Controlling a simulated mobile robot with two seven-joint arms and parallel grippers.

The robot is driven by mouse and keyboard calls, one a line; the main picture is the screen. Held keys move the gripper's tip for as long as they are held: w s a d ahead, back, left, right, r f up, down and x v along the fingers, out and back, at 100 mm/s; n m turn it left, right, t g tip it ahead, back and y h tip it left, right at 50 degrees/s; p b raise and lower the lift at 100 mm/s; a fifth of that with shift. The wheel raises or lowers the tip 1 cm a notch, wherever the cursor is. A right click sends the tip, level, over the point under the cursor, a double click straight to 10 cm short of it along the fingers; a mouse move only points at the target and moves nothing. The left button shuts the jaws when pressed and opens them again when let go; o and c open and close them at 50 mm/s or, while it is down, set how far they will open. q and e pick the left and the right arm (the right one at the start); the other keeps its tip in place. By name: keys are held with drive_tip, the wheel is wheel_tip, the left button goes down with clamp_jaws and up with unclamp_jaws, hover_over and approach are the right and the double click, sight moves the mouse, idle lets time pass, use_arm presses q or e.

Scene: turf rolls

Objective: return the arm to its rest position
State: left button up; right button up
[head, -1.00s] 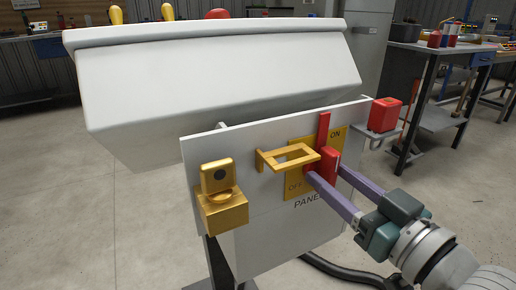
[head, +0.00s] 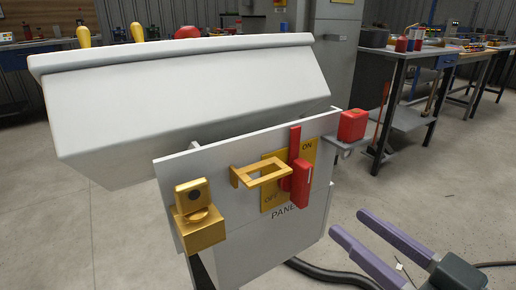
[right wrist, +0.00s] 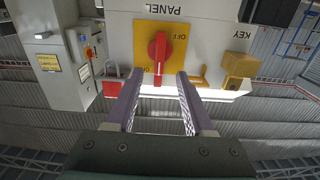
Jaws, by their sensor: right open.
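My right gripper (head: 350,222) is open and empty, low at the right of the head view. Its purple fingers stand apart from the panel (head: 240,148). In the right wrist view, the open fingers (right wrist: 158,77) show with the red switch handle (right wrist: 158,58) beyond the gap, not held. In the head view the red handle (head: 299,180) stands upright on a yellow plate (head: 269,195), its tip toward ON. My left gripper is not in view.
A yellow hasp-like frame (head: 262,172) sticks out beside the handle. A yellow key block (head: 200,231) is at the panel's left. A red block (head: 352,125) sits on a bracket at its right. A dark cable (head: 335,274) lies on the floor. A workbench (head: 400,55) stands behind right.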

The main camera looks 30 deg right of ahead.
idle(0.4)
drive_tip(key=a+r+g+p, duration=0.6)
drive_tip(key=r+g+p, duration=0.3)
drive_tip(key=p, duration=0.5)
drive_tip(key=s+r+n+g+h+p, duration=0.1)
drive_tip(key=s+r+g+p, duration=0.4)
drive_tip(key=s+r+p, duration=0.7)
wheel_tip(320, 180, up, 38)
drive_tip(key=w+p, duration=0.1)
drive_tip(key=p, duration=3.4)
drive_tip(key=shift+w+a+f, duration=0.15)
drive_tip(key=shift+w+a, duration=0.05)
drive_tip(key=shift+a, duration=0.2)
